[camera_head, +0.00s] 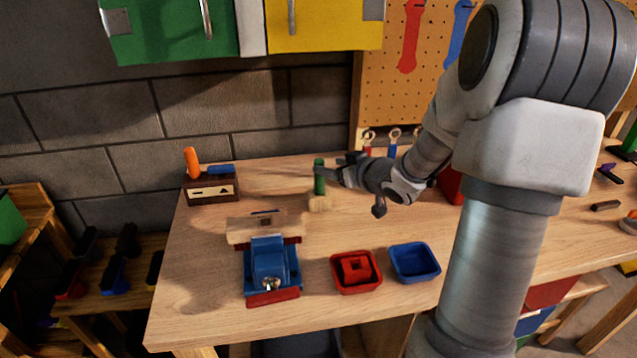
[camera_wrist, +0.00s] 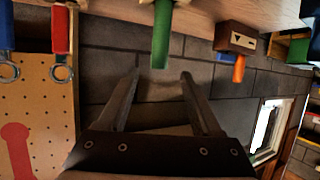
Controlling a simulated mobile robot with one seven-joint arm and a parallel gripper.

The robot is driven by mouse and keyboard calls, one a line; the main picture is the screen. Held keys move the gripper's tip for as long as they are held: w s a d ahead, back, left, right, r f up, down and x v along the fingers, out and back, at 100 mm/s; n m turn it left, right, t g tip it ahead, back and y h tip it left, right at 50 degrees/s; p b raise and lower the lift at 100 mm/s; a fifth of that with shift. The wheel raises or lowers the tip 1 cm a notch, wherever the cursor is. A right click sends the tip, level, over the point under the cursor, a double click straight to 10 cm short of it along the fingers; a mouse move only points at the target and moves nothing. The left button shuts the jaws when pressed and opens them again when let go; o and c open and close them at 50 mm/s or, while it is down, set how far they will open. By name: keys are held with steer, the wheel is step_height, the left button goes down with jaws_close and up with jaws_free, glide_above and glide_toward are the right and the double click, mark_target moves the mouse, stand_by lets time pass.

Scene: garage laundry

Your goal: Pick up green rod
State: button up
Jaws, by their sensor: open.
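The green rod (camera_head: 319,179) stands upright on a small light wooden block (camera_head: 320,204) toward the back of the workbench. My gripper (camera_head: 342,168) is just to the right of the rod's upper part, pointing left toward it. In the wrist view, which is turned upside down, the green rod (camera_wrist: 162,38) lies just past my open fingertips (camera_wrist: 161,74), in line with the gap. Nothing is held. Whether a fingertip touches the rod cannot be told.
A wooden box (camera_head: 212,189) with an orange handle stands at back left. Wrenches (camera_head: 394,135) hang behind my gripper. The bench's left front is clear.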

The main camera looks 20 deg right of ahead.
mark_target(319, 182)
steer(key=b+x, duration=0.1)
steer(key=x, duration=0.8)
steer(key=shift+w, duration=0.25)
steer(key=shift+f, duration=0.1)
jaws_close()
